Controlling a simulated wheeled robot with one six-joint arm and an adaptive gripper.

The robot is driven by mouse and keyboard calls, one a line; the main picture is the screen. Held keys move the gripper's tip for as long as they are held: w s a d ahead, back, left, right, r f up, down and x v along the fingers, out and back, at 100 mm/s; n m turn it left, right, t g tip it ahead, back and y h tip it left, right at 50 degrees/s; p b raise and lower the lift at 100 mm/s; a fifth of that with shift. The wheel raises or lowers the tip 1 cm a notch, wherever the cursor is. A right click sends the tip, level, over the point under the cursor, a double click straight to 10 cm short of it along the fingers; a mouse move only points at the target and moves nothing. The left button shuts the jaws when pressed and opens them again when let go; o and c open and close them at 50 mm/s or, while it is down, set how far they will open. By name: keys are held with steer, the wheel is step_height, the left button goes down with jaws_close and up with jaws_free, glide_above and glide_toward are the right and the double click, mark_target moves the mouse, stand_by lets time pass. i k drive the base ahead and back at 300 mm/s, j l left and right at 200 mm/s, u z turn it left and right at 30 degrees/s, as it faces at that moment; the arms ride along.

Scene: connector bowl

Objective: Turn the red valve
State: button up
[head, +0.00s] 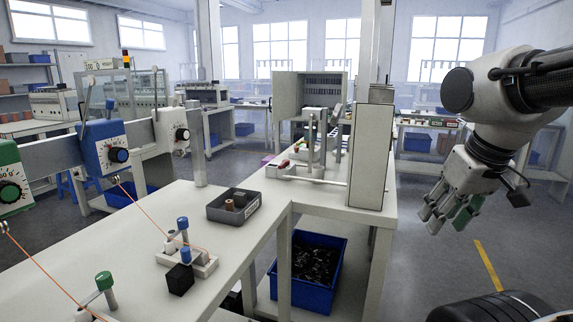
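No red valve can be made out clearly. Small red parts (283,165) show on a pale fixture on the bench's far section, too small to identify. My gripper (448,213) is at the right, pointing down and left over the open floor, well apart from the bench. Its fingers look spread apart. A green patch shows at its right finger; I cannot tell whether it is part of the finger.
The white bench (130,215) carries a grey tray (219,214) with small parts and a block with blue-capped posts (203,266). A tall grey panel (370,156) stands at its right edge. A blue bin (301,290) sits below.

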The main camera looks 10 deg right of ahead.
mark_target(285, 162)
steer(key=i+u, duration=0.1)
steer(key=u, duration=0.4)
steer(key=i+l+u, duration=0.1)
steer(key=l+u, duration=0.35)
steer(key=i+l+u, duration=0.1)
steer(key=l+u, duration=0.25)
steer(key=u, duration=0.15)
steer(key=l+u, duration=0.15)
steer(key=l, duration=0.8)
steer(key=k+l+u, duration=0.15)
steer(key=l, duration=0.85)
steer(key=i, duration=0.05)
